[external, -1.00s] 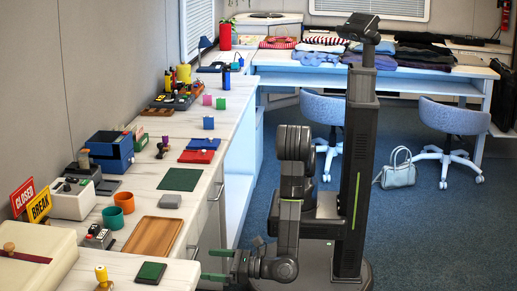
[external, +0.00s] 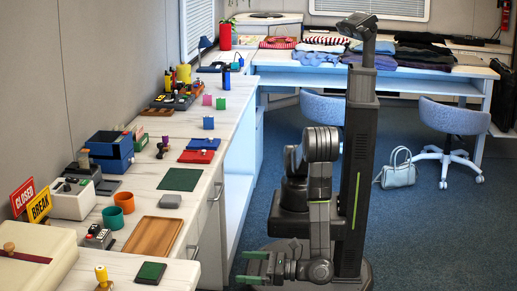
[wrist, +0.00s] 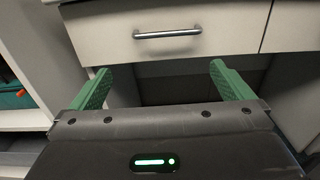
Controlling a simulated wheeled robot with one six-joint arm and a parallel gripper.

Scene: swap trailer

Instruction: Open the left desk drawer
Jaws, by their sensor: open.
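A pale drawer front (wrist: 215,20) with a silver bar handle (wrist: 167,33) lies ahead in the wrist view. It looks flush with the panel to its right, so it appears shut. My gripper (wrist: 163,78) is open and empty, its green fingers wide apart, below the handle in the picture and apart from it. In the external view my gripper (external: 239,267) is out over the floor, to the right of the desk front. A handle (external: 193,250) shows on the desk front near it, and another handle (external: 216,190) shows farther back.
An open shelf (wrist: 25,75) stands left of the drawer in the wrist view. A dark recess (wrist: 180,85) lies below the drawer. Blue floor is free around the gripper.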

